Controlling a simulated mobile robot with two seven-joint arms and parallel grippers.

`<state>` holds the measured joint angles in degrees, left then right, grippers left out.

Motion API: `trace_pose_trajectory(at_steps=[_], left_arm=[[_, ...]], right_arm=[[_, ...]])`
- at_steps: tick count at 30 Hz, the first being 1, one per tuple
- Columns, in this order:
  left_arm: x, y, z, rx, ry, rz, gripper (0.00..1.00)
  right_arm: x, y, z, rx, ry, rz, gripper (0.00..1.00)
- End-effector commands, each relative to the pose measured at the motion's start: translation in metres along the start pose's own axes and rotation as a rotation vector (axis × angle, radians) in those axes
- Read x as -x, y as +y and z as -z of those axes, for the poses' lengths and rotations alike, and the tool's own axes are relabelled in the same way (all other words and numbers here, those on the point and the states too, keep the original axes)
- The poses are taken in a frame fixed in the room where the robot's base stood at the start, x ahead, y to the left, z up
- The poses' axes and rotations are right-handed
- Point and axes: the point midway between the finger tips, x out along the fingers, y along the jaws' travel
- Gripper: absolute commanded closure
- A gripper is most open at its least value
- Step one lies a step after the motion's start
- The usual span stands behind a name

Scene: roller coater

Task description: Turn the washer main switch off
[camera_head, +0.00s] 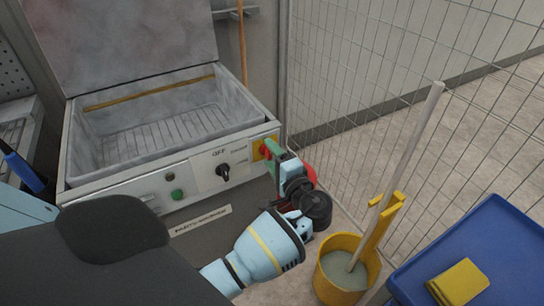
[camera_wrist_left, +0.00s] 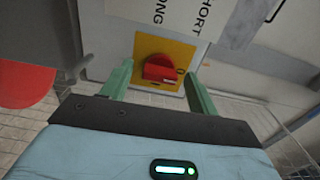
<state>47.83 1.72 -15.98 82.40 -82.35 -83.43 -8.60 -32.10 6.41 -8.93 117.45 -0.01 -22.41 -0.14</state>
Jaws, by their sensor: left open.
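The red main switch (camera_head: 265,150) sits on a yellow plate (camera_head: 257,155) at the right end of the washer's (camera_head: 125,185) front panel. In the left wrist view the red switch (camera_wrist_left: 158,68) stands out from its yellow plate (camera_wrist_left: 175,48), between my two green fingers. My left gripper (camera_head: 273,156) is open at the switch, and it also shows in the left wrist view (camera_wrist_left: 158,76). One finger is on each side of the red handle; I cannot tell whether either touches it. The fingers partly hide the switch in the head view. My right gripper is not in view.
A black selector knob (camera_head: 222,171) and a green button (camera_head: 177,194) are left of the switch. A yellow bucket (camera_head: 328,283) with a mop and a blue tray (camera_head: 500,215) with a yellow cloth (camera_head: 459,283) stand at right. A wire fence (camera_head: 400,75) runs behind.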

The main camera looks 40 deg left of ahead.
Motion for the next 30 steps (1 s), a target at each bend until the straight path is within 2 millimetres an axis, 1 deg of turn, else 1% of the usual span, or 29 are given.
trace_pose_trajectory(at_steps=[5, 12, 15, 20, 30], left_arm=[[0.023, 0.002, 0.0, -0.001, 0.002, -0.004, 0.4], [0.06, 0.002, 0.0, 0.0, 0.002, -0.004, 0.4], [0.07, 0.001, 0.0, 0.001, 0.001, -0.003, 0.4], [0.076, 0.001, 0.0, 0.0, 0.0, -0.002, 0.4], [0.076, 0.0, 0.0, 0.0, 0.0, -0.001, 0.4]], right_arm=[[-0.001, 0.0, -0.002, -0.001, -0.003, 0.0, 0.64], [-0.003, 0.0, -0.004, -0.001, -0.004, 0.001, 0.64], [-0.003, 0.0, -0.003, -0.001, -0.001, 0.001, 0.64], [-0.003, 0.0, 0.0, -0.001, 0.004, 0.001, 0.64], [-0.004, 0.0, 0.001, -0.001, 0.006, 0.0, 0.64]])
